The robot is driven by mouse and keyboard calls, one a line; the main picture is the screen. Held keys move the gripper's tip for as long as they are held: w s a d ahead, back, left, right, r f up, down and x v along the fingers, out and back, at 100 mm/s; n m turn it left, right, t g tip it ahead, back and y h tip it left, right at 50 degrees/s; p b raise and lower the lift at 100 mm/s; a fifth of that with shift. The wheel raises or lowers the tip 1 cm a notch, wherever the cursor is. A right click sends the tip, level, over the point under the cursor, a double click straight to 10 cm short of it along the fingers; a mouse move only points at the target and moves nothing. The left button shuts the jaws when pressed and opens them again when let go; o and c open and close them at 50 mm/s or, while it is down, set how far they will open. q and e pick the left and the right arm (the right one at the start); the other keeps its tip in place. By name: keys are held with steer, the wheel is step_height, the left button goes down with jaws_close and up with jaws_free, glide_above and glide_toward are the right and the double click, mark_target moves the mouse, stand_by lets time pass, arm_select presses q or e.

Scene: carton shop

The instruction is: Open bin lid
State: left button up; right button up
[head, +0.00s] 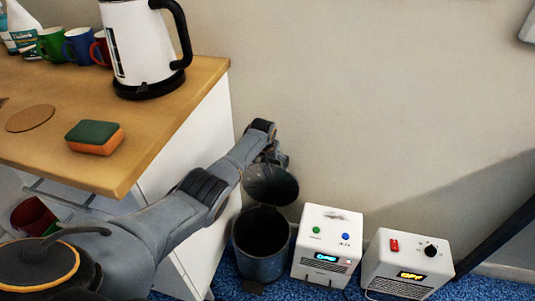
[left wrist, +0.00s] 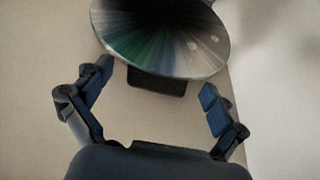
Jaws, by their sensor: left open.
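The bin (head: 261,265) is a dark blue-grey round bin on the blue carpet, right of the counter. Its round metallic lid (head: 270,186) stands raised at the back, and the bin's dark mouth shows. In the left wrist view the shiny lid (left wrist: 165,38) fills the top, with a dark block at its lower edge. My left gripper (head: 274,158) is just behind and above the lid, partly hidden by it. In the left wrist view the gripper (left wrist: 157,79) is open with its fingers spread and nothing held between them. I cannot tell whether it touches the lid.
A wooden-topped counter (head: 150,155) stands left, with a kettle (head: 142,45), a sponge (head: 95,137) and several mugs. Two white boxes with displays (head: 327,240) (head: 408,265) stand right of the bin. The wall is close behind.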

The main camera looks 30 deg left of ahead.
arm_select(q)
steer(key=v, duration=1.1)
steer(key=shift+s, duration=0.2)
steer(key=shift+d, duration=0.1)
steer(key=s+d+f+m+g, duration=0.15)
steer(key=s+d+f, duration=0.35)
steer(key=s+f, duration=0.75)
steer(key=s+d+f+m+t, duration=0.15)
steer(key=s+d+f, duration=0.35)
steer(key=s+f, duration=0.75)
steer(key=s+f+m+g+p, duration=0.1)
steer(key=s+f+p, duration=0.2)
steer(key=s+p, duration=0.5)
steer(key=s+f+m+g+h+p, duration=0.1)
steer(key=s+p, duration=0.8)
steer(key=s, duration=1.6)
steer(key=shift+s+d+f+g, duration=0.15)
steer(key=shift+d+f+g, duration=0.3)
steer(key=shift+f, duration=0.5)
arm_select(e)
steer(key=s+d+f, duration=0.1)
steer(key=s+f, duration=0.1)
steer(key=s, duration=0.7)
steer(key=s+d+f+g, duration=0.1)
steer(key=s+d+f, duration=0.1)
steer(key=s, duration=0.7)
steer(key=shift+s+f+g, duration=0.3)
steer(key=shift+s, duration=0.1)
